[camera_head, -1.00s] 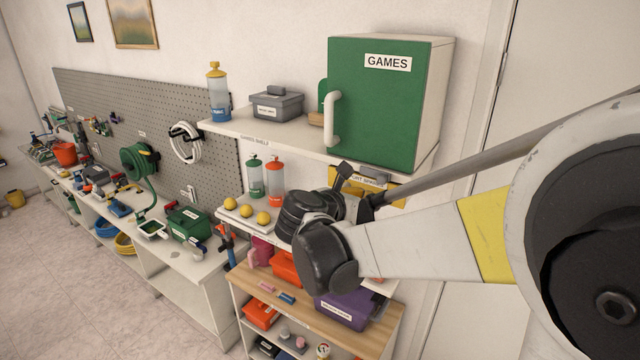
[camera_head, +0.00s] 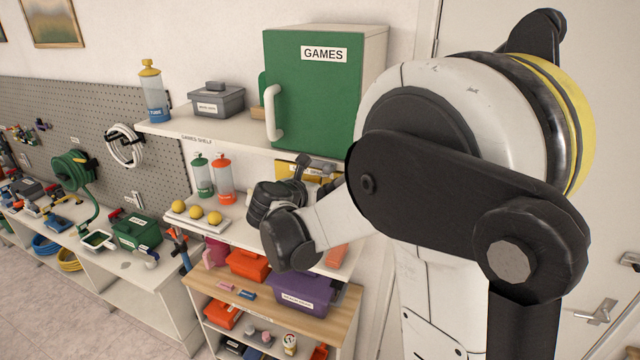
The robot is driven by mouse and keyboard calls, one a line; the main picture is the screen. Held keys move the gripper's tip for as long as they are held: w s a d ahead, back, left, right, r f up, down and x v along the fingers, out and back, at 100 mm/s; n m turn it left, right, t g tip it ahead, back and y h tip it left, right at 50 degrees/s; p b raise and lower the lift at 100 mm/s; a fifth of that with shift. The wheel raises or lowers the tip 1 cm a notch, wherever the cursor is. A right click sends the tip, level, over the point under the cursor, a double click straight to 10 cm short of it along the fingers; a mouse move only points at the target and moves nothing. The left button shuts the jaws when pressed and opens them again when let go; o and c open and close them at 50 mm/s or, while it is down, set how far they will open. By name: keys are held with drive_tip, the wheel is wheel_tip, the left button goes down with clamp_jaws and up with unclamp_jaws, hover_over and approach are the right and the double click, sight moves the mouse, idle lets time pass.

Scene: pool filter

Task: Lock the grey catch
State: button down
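I cannot pick out a grey catch in the head view. My gripper (camera_head: 304,163) shows only as small dark parts beyond my black wrist, just under the games shelf (camera_head: 190,138) and in front of a yellow box (camera_head: 286,168). My wrist and arm links hide much of it, so I cannot see whether the fingers are apart or hold anything. A grey lidded box (camera_head: 217,101) stands on the games shelf, left of the green GAMES cabinet (camera_head: 318,95).
Below are green and orange bottles (camera_head: 219,180), yellow balls (camera_head: 196,211) and a purple bin (camera_head: 301,291). My arm blocks the right side, before a door (camera_head: 610,250).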

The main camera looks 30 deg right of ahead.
drive_tip(key=shift+s+d+r+n+g+h+b, duration=0.15)
drive_tip(key=shift+r+n+g+h+b, duration=0.2)
drive_tip(key=shift+n+b, duration=0.25)
wheel_tip(320, 180, up, 6)
drive_tip(key=n+g+h+b, duration=0.1)
drive_tip(key=n+b, duration=0.3)
drive_tip(key=shift+w+a+b, duration=0.35)
drive_tip(key=shift+w, duration=0.05)
idle(0.6)
drive_tip(key=shift+a+g+h, duration=0.1)
drive_tip(key=shift+g+h, duration=0.15)
